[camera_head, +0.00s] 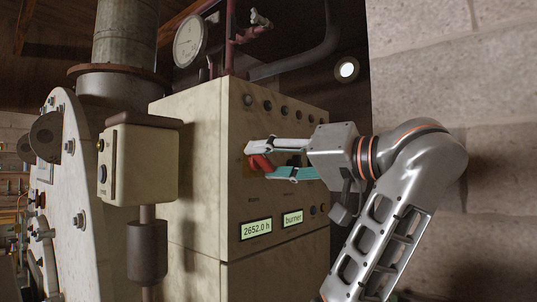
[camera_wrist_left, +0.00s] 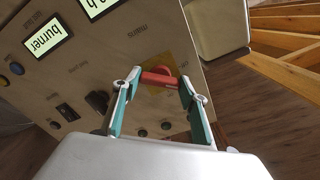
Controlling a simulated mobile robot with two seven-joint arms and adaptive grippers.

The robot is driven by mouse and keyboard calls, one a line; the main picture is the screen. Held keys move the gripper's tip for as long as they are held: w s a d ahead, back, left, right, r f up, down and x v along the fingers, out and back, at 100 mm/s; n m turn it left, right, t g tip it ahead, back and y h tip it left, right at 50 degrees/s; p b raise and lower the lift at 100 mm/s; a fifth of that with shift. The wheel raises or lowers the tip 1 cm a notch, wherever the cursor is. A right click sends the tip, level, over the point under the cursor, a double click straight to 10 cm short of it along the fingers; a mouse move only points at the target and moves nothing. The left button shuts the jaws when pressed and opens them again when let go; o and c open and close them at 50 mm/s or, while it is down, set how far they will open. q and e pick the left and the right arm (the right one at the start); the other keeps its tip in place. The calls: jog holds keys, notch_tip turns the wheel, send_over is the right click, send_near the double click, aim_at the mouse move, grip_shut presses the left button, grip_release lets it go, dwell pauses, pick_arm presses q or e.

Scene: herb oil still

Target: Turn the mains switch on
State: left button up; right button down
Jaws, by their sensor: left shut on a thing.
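The mains switch shows a red handle (camera_head: 261,163) on a yellow plate (camera_head: 252,174), on the front of a cream control cabinet (camera_head: 190,130). My left gripper (camera_head: 259,160) reaches the panel from the right of the picture and is shut on the red handle. In the left wrist view the handle (camera_wrist_left: 158,79) spans between the two teal-sided fingertips, in front of the yellow plate (camera_wrist_left: 157,103). The word "mains" is printed on the panel near it. The fingers hide part of the plate. My right gripper is not in view.
Two lit displays (camera_head: 256,229) read "2652.0 h" and "burner". A row of dark knobs (camera_head: 267,105) lines the panel's top. A small cream box (camera_head: 138,165) on a post stands in front at left. A block wall (camera_head: 470,70) is at right.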

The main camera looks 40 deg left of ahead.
pick_arm(q)
jog(key=m+p, duration=0.1)
jog(key=m, duration=0.2)
jog(key=shift+m, duration=0.4)
jog(key=m+p, duration=0.1)
jog(key=m, duration=0.2)
jog(key=shift+m, duration=1.3)
jog(key=o, duration=1.1)
jog(key=shift+a, duration=0.1)
